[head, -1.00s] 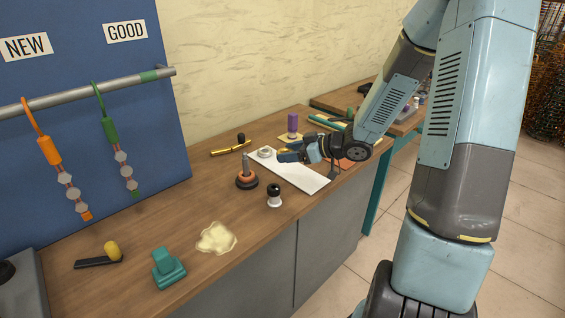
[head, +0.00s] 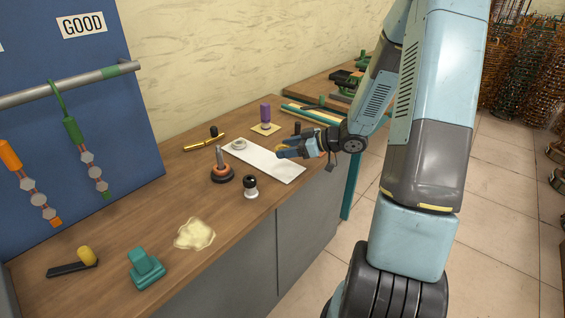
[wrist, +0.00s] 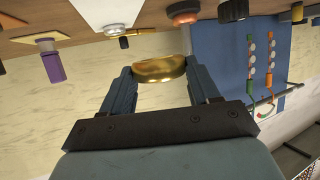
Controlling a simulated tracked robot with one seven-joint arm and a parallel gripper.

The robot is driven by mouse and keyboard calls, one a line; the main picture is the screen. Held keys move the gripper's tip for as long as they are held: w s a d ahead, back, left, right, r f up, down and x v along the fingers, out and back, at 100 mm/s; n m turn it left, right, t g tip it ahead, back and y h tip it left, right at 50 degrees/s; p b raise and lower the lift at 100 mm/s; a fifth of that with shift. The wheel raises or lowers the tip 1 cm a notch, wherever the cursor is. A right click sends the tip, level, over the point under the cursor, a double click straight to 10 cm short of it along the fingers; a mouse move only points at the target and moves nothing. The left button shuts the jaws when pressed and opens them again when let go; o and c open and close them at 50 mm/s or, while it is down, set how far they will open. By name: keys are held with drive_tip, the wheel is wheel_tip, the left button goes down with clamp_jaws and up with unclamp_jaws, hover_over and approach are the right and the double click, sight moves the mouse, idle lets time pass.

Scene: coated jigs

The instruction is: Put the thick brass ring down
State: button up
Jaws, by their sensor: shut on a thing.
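The thick brass ring (wrist: 160,69) is held between the two fingertips of my gripper (wrist: 162,72) in the wrist view, its curved gold side showing. My gripper (head: 282,152) also shows in the head view, reaching left over the right part of a white strip (head: 262,161) on the bench. It looks raised above the strip, though the exact height cannot be told. The ring is hard to make out in the head view. A pale grey ring (head: 239,144) lies on the strip's far left end.
A peg stand (head: 222,172) with orange and black rings and a black-and-white knob (head: 250,187) stand left of the strip. A purple cylinder (head: 265,113) on a yellow pad stands behind. A brass rod (head: 204,143) lies near the wall. Bare wood shows between them.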

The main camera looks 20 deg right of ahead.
hover_over(283, 167)
drive_tip(key=f, duration=0.5)
drive_tip(key=shift+s+f, duration=0.2)
drive_tip(key=shift+f, duration=0.2)
wheel_tip(283, 167, down, 3)
drive_tip(key=shift+w+f, duration=0.15)
drive_tip(key=shift+f, duration=0.4)
